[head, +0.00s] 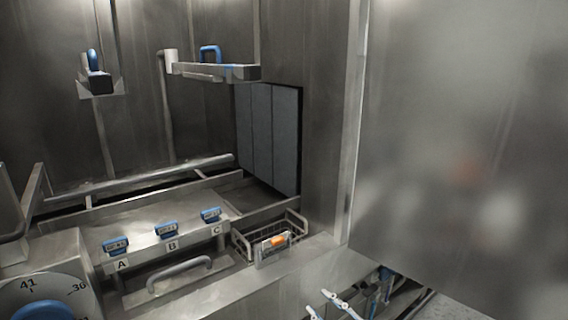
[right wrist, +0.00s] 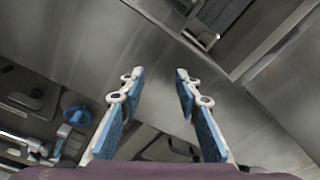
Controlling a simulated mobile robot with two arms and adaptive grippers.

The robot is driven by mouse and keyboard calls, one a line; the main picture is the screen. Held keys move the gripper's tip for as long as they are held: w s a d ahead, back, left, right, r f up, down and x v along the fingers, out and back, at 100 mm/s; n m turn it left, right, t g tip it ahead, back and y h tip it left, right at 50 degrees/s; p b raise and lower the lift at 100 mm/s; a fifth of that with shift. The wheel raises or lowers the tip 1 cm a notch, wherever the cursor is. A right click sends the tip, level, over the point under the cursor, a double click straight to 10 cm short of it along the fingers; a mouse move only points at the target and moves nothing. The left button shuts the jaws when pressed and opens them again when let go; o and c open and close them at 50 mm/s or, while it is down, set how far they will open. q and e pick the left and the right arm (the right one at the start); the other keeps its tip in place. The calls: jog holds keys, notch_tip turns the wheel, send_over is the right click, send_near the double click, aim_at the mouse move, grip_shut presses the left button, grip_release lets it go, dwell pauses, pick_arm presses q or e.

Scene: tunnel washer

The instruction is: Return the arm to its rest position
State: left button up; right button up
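My right gripper (head: 318,302) shows at the bottom edge of the head view, low in front of the steel machine. In the right wrist view its two blue-padded fingers (right wrist: 160,74) stand apart, with nothing between them but steel surface beyond. The gripper is open and empty. My left gripper is in neither view.
A steel panel (head: 460,120) fills the right side of the head view. A wire basket (head: 296,223) holds an orange-marked item. Blue-tagged slots A, B and C (head: 167,230) line a ledge behind a bar handle (head: 180,272). A numbered dial (head: 40,300) is at lower left.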

jog(key=s+d+f+m+g+h, duration=0.1)
jog(key=s+d+f+m+h, duration=0.15)
jog(key=f+m, duration=0.45)
jog(key=s+d+f+m+h, duration=0.1)
jog(key=s+d+f+m, duration=0.15)
jog(key=f+m, duration=0.4)
jog(key=s+d+f+m+g+h, duration=0.1)
jog(key=d+f+m, duration=0.3)
jog(key=f, duration=0.5)
jog(key=s+d+f+m+g+h, duration=0.3)
jog(key=s+f+m, duration=0.8)
jog(key=f, duration=0.4)
jog(key=s+f+m+g, duration=0.3)
jog(key=s+f+m, duration=0.2)
jog(key=s, duration=0.7)
jog(key=s+d+f+m+g+h, duration=0.1)
jog(key=s+f+m, duration=0.5)
jog(key=s, duration=0.7)
jog(key=s+f+m+g, duration=0.4)
jog(key=s+f+m, duration=0.2)
jog(key=s, duration=0.6)
jog(key=shift+s+d+f+m+g, duration=0.2)
jog(key=shift+m+g, duration=0.1)
jog(key=shift+m, duration=0.15)
